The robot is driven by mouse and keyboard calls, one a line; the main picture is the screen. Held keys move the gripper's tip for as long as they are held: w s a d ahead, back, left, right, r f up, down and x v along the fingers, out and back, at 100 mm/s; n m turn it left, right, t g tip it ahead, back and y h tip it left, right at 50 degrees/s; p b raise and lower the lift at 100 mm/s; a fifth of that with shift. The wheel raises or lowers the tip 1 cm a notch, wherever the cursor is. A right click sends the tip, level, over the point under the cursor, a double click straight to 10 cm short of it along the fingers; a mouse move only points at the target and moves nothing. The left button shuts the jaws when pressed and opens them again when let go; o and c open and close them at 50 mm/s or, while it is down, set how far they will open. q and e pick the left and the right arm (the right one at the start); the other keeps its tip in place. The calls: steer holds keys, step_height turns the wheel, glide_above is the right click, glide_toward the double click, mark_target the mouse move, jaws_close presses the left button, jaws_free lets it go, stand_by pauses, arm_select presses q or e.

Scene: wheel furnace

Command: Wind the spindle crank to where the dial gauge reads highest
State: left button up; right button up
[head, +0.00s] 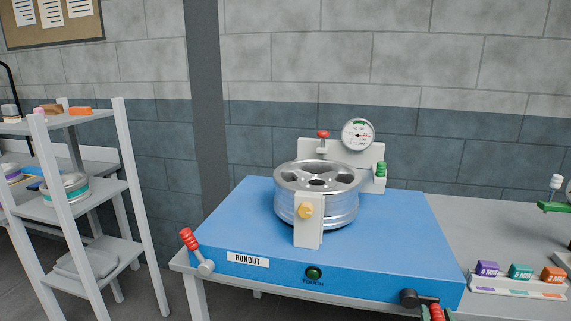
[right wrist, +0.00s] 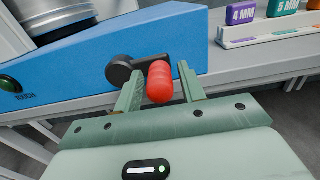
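A metal wheel (head: 318,182) sits on a blue runout bench (head: 235,215). The round white dial gauge (head: 358,134) stands behind it; its needle is too small to read. The crank at the front right corner has a black hub (head: 409,298) and a red grip (head: 436,313), cut by the picture's bottom edge. In the right wrist view the red grip (right wrist: 160,82) lies between the two fingers of my right gripper (right wrist: 162,88), the hub (right wrist: 119,72) just beyond. Whether both fingers touch the grip is unclear. My left gripper is not in view.
A red-handled lever (head: 188,238) is on the bench's left front corner, a green button (head: 314,272) on its front. A rack of coloured marked blocks (head: 518,290) stands on the grey table at right. A shelf (head: 88,205) with wheels stands at left.

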jaws_close()
steer(key=shift+a+f+b, duration=0.1)
steer(key=shift+f+b, duration=0.55)
steer(key=shift+f, duration=0.15)
jaws_free()
steer(key=shift+r, duration=0.2)
steer(key=shift+s, duration=0.15)
steer(key=v, duration=0.6)
steer(key=shift+s+p, duration=0.35)
steer(key=shift+p, duration=0.05)
